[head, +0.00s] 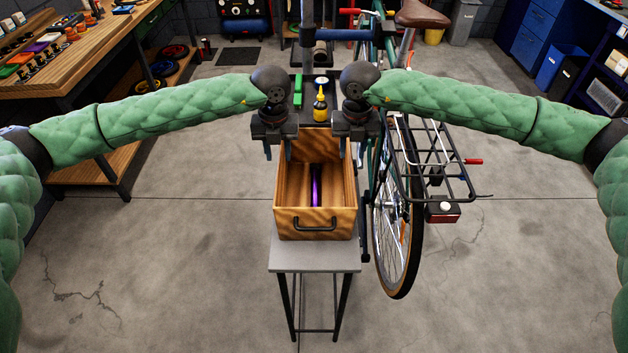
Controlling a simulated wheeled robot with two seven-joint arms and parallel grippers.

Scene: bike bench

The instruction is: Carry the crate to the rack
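The wooden crate (315,222) sits upright on a small grey stand, its open top facing up and a dark handle on its front. A purple object lies inside it. The black rack (447,178) is on the rear of the green bicycle, to the right of the crate. My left gripper (275,152) points down at the crate's far left corner. My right gripper (352,152) points down at its far right corner. Both look open, with fingers apart; whether they touch the crate walls is hard to tell.
The grey stand (315,258) has thin dark legs. A black tray (308,112) behind the crate holds a yellow bottle (320,105) and a green item (298,92). A wooden workbench (95,60) is at left. Floor in front and left is clear.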

